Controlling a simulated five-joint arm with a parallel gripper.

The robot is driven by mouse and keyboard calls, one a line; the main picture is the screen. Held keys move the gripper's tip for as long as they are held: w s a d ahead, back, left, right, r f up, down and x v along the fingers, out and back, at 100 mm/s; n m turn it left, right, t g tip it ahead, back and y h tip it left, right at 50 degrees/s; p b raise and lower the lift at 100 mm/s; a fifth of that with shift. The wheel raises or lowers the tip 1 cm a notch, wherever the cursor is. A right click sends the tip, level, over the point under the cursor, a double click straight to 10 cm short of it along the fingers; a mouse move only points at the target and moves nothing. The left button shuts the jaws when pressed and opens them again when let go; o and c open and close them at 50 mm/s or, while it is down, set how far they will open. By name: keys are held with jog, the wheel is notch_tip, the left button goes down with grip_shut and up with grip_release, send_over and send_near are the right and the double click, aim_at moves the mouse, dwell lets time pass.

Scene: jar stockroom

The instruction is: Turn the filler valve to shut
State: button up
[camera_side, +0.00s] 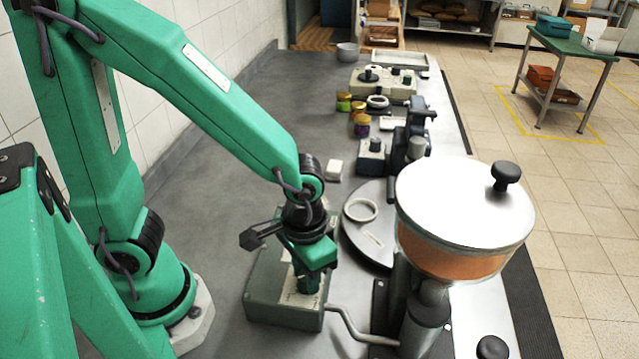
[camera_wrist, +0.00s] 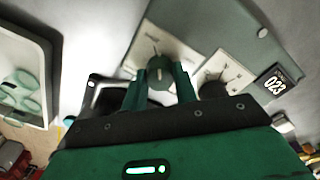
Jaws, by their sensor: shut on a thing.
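The filler valve is a dark green round knob (camera_wrist: 160,74) on a white dial plate (camera_wrist: 146,44) in the wrist view. A pale mark on the knob runs roughly up and down the picture. The dial's lettering is too small to read. My gripper (camera_wrist: 161,92) has one finger on each side of the knob and is shut on it. In the side view my gripper (camera_side: 308,284) points down onto a grey-green control box (camera_side: 285,316), and hides the knob there. A bent pipe (camera_side: 352,328) runs from this box toward the filler hopper (camera_side: 465,205), which has a steel lid.
A round turntable (camera_side: 368,240) carrying a white ring stands behind the box. Small jars (camera_side: 361,125) stand farther back. The bench left of the box is clear.

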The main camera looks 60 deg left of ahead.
jog(key=shift+n, duration=1.2)
jog(key=o, duration=1)
jog(key=shift+c, duration=0.2)
jog(key=shift+r, duration=0.15)
jog(key=shift+r, duration=3.8)
